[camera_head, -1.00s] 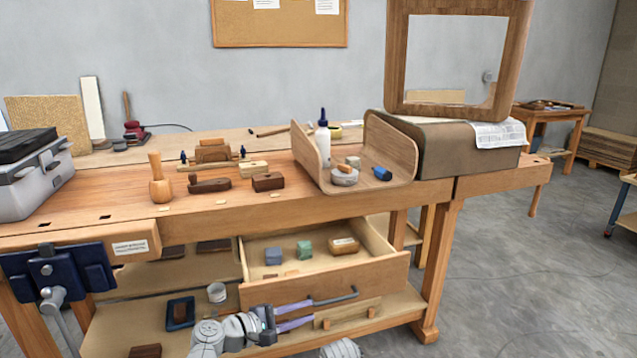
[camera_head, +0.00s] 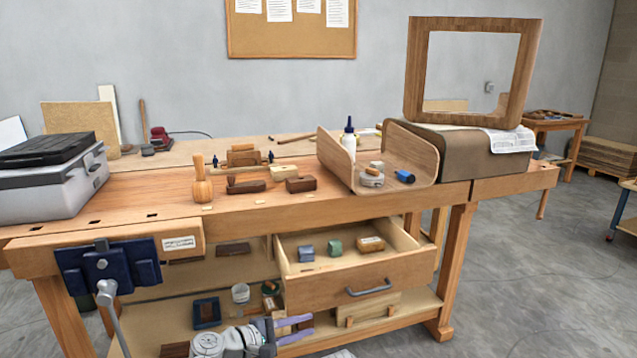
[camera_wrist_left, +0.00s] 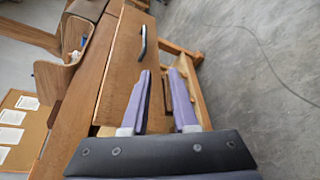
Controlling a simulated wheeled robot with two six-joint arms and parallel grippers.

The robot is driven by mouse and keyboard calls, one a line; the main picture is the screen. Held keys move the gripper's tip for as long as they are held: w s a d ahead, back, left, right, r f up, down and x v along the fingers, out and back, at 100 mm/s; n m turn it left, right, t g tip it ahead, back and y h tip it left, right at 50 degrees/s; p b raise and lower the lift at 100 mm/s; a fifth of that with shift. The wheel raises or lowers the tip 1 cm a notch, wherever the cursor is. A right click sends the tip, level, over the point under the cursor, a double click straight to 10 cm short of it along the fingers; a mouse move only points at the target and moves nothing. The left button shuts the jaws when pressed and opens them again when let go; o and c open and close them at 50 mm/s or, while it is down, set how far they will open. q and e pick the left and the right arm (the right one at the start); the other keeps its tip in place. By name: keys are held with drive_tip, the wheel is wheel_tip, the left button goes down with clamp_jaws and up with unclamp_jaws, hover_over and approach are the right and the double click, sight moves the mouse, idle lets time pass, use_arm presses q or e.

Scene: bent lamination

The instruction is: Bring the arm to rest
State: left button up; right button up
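My left gripper (camera_head: 290,328) is low in the head view, in front of the bench's lower shelf and below the open drawer. Its two purple fingers stand apart with nothing between them. In the left wrist view my left gripper (camera_wrist_left: 163,90) also shows open and empty, with the drawer front and its handle (camera_wrist_left: 143,43) beyond the fingertips. The open drawer (camera_head: 345,288) hangs under the bench top and holds a blue block (camera_head: 306,252), a green block (camera_head: 335,247) and a wooden block (camera_head: 371,244). The handle (camera_head: 369,288) is clear of the fingers. My right gripper is not in view.
The workbench (camera_head: 260,218) carries a mallet, several planes, a curved wood tray (camera_head: 410,158) and a grey toolbox (camera_head: 50,190). A blue vise (camera_head: 108,266) juts out at the front left. A wooden frame (camera_head: 414,70) stands at the right. Grey floor (camera_head: 530,290) is free at right.

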use_arm(q)
drive_tip(key=s+d+f+m+g+y, duration=0.5)
drive_tip(key=s+f+m+g, duration=0.2)
drive_tip(key=s+f+m, duration=0.4)
drive_tip(key=s+a+f+m+g+y, duration=0.2)
drive_tip(key=s+a+f+m+y, duration=0.35)
drive_tip(key=a+y, duration=0.2)
wheel_tip(320, 180, up, 32)
drive_tip(key=p, duration=3.2)
drive_tip(key=shift+w+d+m+y, duration=0.2)
drive_tip(key=shift+d+m+y, duration=0.15)
drive_tip(key=shift+y, duration=0.1)
drive_tip(key=shift+r, duration=0.1)
